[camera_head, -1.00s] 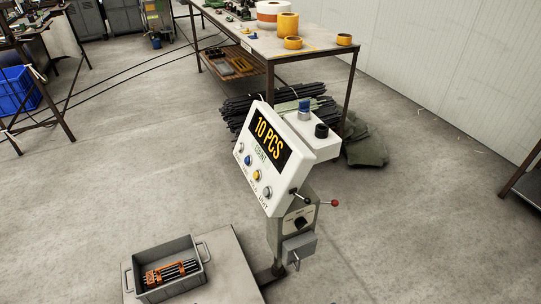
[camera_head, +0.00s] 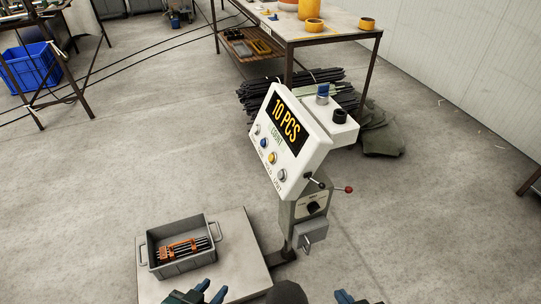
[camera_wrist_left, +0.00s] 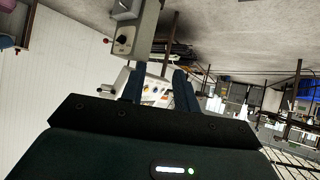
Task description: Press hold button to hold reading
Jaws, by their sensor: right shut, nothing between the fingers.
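The white scale display head (camera_head: 296,133) stands tilted on a grey post and reads "10 PCS" in yellow. Its face has a row of buttons: a pale one, a blue one (camera_head: 264,143), a yellow one (camera_head: 272,158) and a silver one (camera_head: 281,174). The labels below them are too small to read surely. My left gripper (camera_head: 213,291) is at the bottom edge, in front of the scale and apart from it. Its fingers are spread and empty in the left wrist view (camera_wrist_left: 160,87), with the button panel (camera_wrist_left: 156,91) showing between them. My right gripper (camera_head: 344,297) is shut at the bottom edge, right of the post.
A grey crate (camera_head: 166,270) with dark rods in an orange holder sits on the scale platform (camera_head: 236,246). A red-knobbed lever (camera_head: 348,189) sticks out right of the post. A workbench (camera_head: 335,27) and a rod pile stand behind.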

